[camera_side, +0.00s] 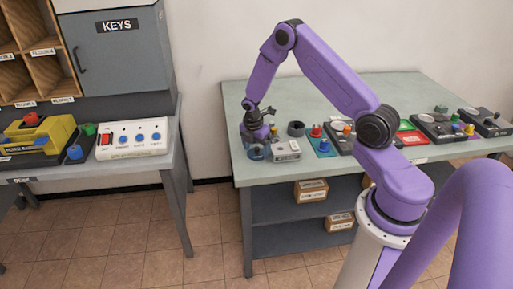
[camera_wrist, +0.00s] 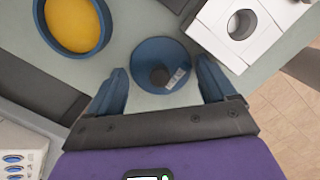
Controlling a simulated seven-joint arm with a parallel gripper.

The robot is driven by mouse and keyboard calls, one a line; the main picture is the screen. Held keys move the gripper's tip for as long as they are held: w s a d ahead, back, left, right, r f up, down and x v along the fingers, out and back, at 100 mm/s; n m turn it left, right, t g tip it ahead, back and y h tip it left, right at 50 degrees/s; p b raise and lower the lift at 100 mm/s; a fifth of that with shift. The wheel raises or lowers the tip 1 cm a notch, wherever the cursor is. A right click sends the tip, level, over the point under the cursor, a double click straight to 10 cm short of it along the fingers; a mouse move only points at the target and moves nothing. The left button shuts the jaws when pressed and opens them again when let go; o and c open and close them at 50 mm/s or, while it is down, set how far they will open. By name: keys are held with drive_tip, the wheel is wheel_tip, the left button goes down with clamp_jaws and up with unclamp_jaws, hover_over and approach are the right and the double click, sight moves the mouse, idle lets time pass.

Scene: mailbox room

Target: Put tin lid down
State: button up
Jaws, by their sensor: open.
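A round blue lid (camera_wrist: 160,66) with a dark knob and a small pale label shows in the wrist view. It looks to lie on the grey-green table top (camera_wrist: 118,52). My gripper (camera_wrist: 163,76) is open, with one blue finger on each side of the lid and visible gaps to it. A round blue-rimmed tin (camera_wrist: 45,30) with a yellow-orange inside stands at the upper left of the wrist view, apart from the lid. In the side view my gripper (camera_side: 258,130) is low over the table's left end. Blue parts beneath it are too small to tell apart.
A pale grey box with a round hole (camera_wrist: 214,45) stands close to the lid; it also shows in the side view (camera_side: 286,156). A dark round cup (camera_side: 296,128) and a red-knobbed piece (camera_side: 316,131) stand beyond. The table's edge is close.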

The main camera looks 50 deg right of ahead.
sight(254, 156)
drive_tip(key=shift+r, duration=0.1)
wheel_tip(254, 156, up, 12)
drive_tip(key=a+f, duration=0.1)
drive_tip(key=a, duration=0.1)
drive_tip(key=s+a+r+m, duration=0.1)
drive_tip(key=s+a+r, duration=0.15)
drive_tip(key=a, duration=0.25)
drive_tip(key=s+a+r, duration=0.2)
drive_tip(key=a+r, duration=0.2)
drive_tip(key=a, duration=0.2)
drive_tip(key=s+a+r+m+y, duration=0.1)
drive_tip(key=s+a+r+m, duration=0.15)
drive_tip(key=s+a, duration=0.5)
drive_tip(key=s+r+m, duration=0.1)
drive_tip(key=s, duration=0.9)
drive_tip(key=s+a+r+m+y, duration=0.1)
drive_tip(key=s+r, duration=0.1)
drive_tip(key=s, duration=0.8)
drive_tip(key=shift+s+a+r, duration=0.25)
